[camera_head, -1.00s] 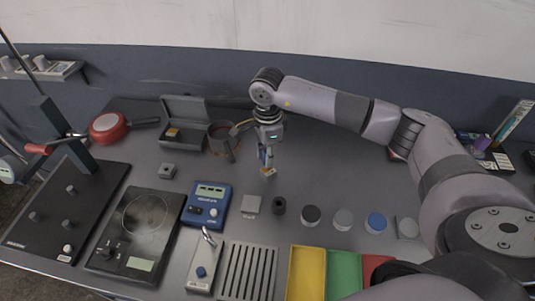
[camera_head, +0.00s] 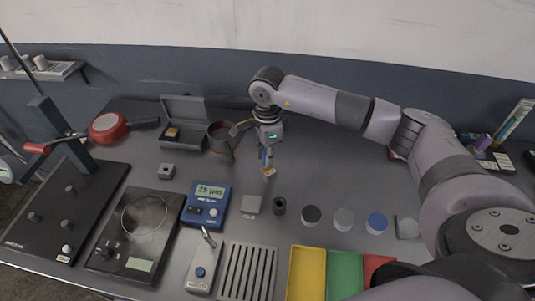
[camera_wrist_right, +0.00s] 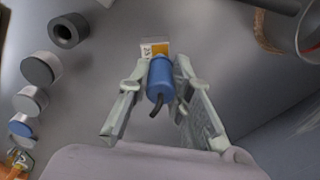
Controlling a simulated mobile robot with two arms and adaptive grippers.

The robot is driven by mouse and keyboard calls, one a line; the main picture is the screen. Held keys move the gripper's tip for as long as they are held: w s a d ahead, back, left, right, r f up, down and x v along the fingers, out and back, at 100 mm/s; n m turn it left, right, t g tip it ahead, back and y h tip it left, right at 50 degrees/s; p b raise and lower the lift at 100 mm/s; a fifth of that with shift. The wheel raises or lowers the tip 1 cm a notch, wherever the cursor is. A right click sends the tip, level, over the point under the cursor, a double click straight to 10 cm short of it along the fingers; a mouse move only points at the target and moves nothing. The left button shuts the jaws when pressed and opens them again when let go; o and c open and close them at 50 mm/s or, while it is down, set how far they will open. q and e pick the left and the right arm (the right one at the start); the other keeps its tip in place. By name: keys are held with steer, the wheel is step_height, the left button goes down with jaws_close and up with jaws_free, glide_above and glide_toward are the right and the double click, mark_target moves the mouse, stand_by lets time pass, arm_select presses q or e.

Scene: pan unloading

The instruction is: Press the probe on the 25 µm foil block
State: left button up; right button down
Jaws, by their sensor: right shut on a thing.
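My right gripper (camera_head: 267,155) is shut on the blue probe (camera_wrist_right: 160,80), whose short black cable end points back toward my wrist. The probe's far end meets the small foil block (camera_wrist_right: 155,48), which has a white part marked "25" and a yellow-orange part. In the head view the foil block (camera_head: 268,172) lies on the table just below the gripper. The exact contact face is hidden by the probe. The blue gauge (camera_head: 207,205) displays "25 µm". My left gripper is not in view.
A grey block (camera_head: 251,204) and a dark ring (camera_head: 279,206) stand in front of the foil block, with several round pieces to the right. A brown pot (camera_head: 222,141) and an open grey case (camera_head: 184,135) stand behind left. Yellow, green and red trays (camera_head: 307,272) lie at the front.

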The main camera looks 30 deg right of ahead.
stand_by(0.4)
steer(key=shift+r+p, duration=1.25)
steer(key=shift+r, duration=1.2)
